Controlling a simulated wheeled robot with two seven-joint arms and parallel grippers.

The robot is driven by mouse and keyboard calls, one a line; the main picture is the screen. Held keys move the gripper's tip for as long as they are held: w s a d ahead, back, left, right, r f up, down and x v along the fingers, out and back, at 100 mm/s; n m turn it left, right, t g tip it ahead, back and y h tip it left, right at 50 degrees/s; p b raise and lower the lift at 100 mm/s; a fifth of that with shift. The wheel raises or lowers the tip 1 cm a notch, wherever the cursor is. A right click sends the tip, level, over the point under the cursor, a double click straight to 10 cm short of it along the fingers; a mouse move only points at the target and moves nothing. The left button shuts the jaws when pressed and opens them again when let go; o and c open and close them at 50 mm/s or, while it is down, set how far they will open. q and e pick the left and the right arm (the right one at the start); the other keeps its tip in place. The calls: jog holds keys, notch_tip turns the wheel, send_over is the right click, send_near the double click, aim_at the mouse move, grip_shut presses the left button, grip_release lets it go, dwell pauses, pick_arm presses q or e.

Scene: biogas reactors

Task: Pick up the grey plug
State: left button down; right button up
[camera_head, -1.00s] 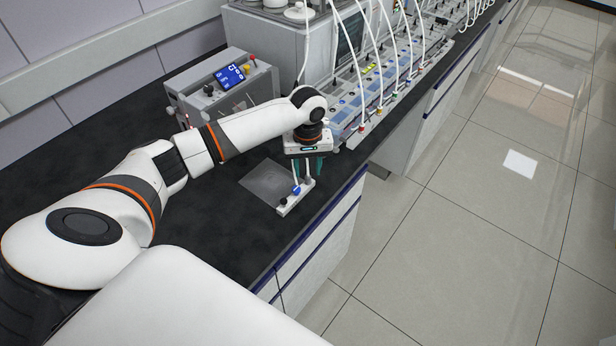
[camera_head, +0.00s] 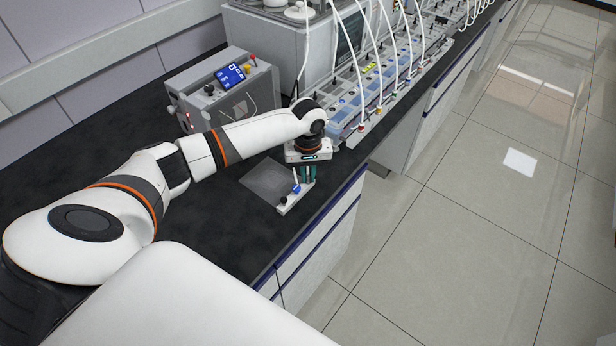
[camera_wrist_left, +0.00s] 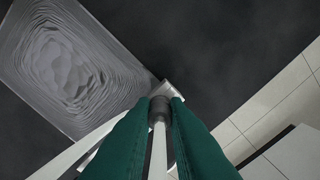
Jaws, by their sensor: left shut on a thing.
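The grey plug (camera_wrist_left: 160,104) sits between the green fingertips of my left gripper (camera_wrist_left: 160,110) in the left wrist view, with a white tube running back from it between the fingers. My left gripper (camera_head: 308,173) is shut on the plug. In the head view it points down over the white holder strip (camera_head: 287,208) near the bench's front edge, and the plug itself is hard to make out there. I cannot tell whether the plug is clear of the strip. My right gripper is not in view.
A blue plug (camera_head: 296,189) and a black plug (camera_head: 283,202) stand on the strip beside the gripper. A grey mat (camera_head: 262,182) lies left of it. A grey device with a blue display (camera_head: 230,76) and a long row of reactor modules (camera_head: 352,112) stand behind. Bare black bench lies left.

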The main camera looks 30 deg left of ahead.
aim_at(308, 175)
pick_arm(q)
notch_tip(308, 175, up, 10)
jog(key=b, duration=0.1)
dwell(0.4)
jog(key=shift+r, duration=0.1)
jog(key=shift+r+p, duration=1.35)
jog(key=shift+p, duration=1.15)
jog(key=shift+r, duration=0.15)
notch_tip(308, 175, up, 2)
jog(key=p, duration=0.3)
jog(key=shift+r+p, duration=0.15)
jog(key=shift+p, duration=0.15)
